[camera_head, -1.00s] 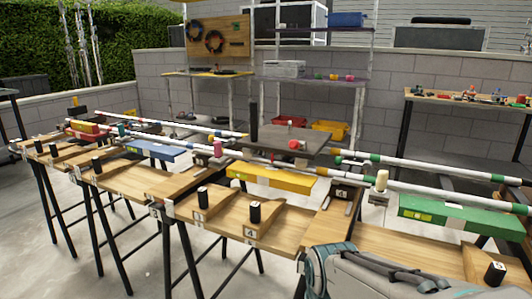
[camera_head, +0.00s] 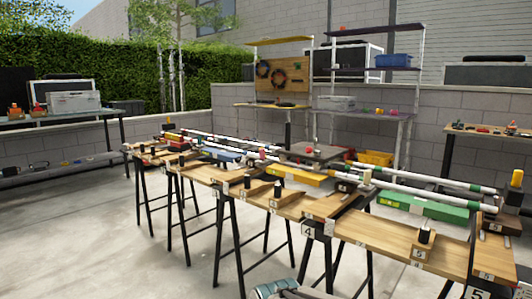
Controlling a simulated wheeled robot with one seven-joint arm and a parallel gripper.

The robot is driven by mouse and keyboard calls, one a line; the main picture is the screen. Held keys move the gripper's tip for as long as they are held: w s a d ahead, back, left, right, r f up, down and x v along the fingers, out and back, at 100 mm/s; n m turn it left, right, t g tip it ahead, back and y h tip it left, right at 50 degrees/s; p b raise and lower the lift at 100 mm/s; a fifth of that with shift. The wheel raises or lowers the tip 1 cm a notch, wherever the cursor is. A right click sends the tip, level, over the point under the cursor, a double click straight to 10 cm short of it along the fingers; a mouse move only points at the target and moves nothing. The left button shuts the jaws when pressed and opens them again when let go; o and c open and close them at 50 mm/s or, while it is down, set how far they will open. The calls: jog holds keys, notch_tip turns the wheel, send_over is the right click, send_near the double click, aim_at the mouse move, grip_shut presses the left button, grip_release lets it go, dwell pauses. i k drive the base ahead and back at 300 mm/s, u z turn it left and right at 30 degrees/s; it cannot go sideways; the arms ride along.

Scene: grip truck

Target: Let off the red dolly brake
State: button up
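A dark flat dolly platform (camera_head: 328,153) sits across the white rails in the middle of the view. A small red part (camera_head: 308,150) shows on it; it is too small to tell its shape or whether it is a brake lever. A black post (camera_head: 288,134) stands at the platform's left end. A grey and teal part of my arm shows at the bottom edge, well short of the dolly. My gripper's fingers are out of view.
A row of wooden trestle benches (camera_head: 345,226) with numbered labels and black pegs stands between me and the rails (camera_head: 430,179). Yellow (camera_head: 296,174) and green (camera_head: 420,204) levels lie along the rails. A side table (camera_head: 75,117) stands left. The concrete floor at lower left is clear.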

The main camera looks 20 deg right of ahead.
aim_at(308, 150)
jog(key=z, duration=0.55)
jog(key=i, duration=0.5)
jog(key=z, duration=0.4)
